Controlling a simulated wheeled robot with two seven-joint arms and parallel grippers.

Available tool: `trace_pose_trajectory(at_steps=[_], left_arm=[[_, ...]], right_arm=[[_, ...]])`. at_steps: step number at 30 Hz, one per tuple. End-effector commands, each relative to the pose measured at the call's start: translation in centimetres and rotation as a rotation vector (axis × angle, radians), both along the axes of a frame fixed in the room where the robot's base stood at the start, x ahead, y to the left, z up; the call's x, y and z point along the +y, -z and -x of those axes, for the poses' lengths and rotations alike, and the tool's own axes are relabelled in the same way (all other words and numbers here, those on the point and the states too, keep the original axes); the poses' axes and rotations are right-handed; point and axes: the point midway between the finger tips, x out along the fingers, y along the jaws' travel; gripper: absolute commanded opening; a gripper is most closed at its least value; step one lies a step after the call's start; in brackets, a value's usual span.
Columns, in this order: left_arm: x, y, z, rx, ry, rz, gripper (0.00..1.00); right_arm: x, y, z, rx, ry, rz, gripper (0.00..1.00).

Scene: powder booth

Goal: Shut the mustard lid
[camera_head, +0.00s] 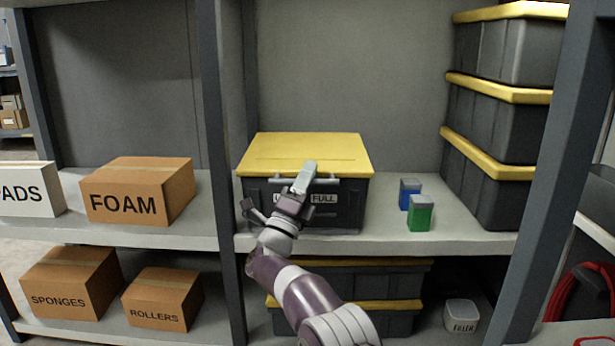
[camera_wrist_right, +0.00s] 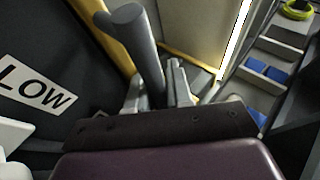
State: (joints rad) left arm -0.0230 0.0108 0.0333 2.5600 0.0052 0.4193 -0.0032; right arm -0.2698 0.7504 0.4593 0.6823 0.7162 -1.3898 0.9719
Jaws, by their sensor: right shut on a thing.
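The mustard lid (camera_head: 305,148) lies over the dark box (camera_head: 350,205) on the middle shelf and looks level. I cannot tell whether a thin gap is left under its front edge. A grey bar handle (camera_head: 340,179) runs along the lid's front, and it also shows large in the right wrist view (camera_wrist_right: 137,40). My right gripper (camera_head: 306,178) is at the front of the lid, shut on the handle, and hides part of the box's label. The lid's edge (camera_wrist_right: 105,35) shows behind the handle in the wrist view. My left gripper is not in view.
A blue block (camera_head: 409,192) and a green block (camera_head: 420,214) stand right of the box. Dark bins with yellow lids (camera_head: 500,95) are stacked further right. A FOAM carton (camera_head: 135,195) stands left, beyond a grey post (camera_head: 215,150).

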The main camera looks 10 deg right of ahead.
Motion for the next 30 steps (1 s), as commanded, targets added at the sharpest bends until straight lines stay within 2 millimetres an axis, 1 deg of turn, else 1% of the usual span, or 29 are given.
trace_pose_trajectory(at_steps=[1,2,3,14,17,20,24,27,30], left_arm=[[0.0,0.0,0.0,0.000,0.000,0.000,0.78],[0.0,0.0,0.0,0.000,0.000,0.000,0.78],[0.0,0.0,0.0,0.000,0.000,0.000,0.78],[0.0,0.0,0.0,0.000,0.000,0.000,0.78],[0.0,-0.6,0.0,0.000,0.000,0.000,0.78],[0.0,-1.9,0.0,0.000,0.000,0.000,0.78],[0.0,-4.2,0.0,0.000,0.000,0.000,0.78],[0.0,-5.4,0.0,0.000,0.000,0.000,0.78],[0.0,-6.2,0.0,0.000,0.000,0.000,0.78]], right_arm=[[-0.2,-0.1,0.1,-0.006,0.004,-0.006,0.27],[-0.2,-0.1,0.1,-0.006,0.004,-0.006,0.36],[-0.2,0.0,0.1,-0.005,0.004,-0.007,0.41],[-0.1,0.2,0.0,0.003,0.002,-0.003,0.41],[0.3,0.4,0.3,0.004,0.001,-0.003,0.41],[1.4,1.3,1.4,0.009,-0.002,-0.001,0.41],[3.4,3.5,3.7,0.005,-0.001,-0.001,0.41],[4.7,5.3,5.2,0.003,0.000,-0.001,0.41],[5.7,6.6,6.4,0.000,0.001,-0.001,0.41]])
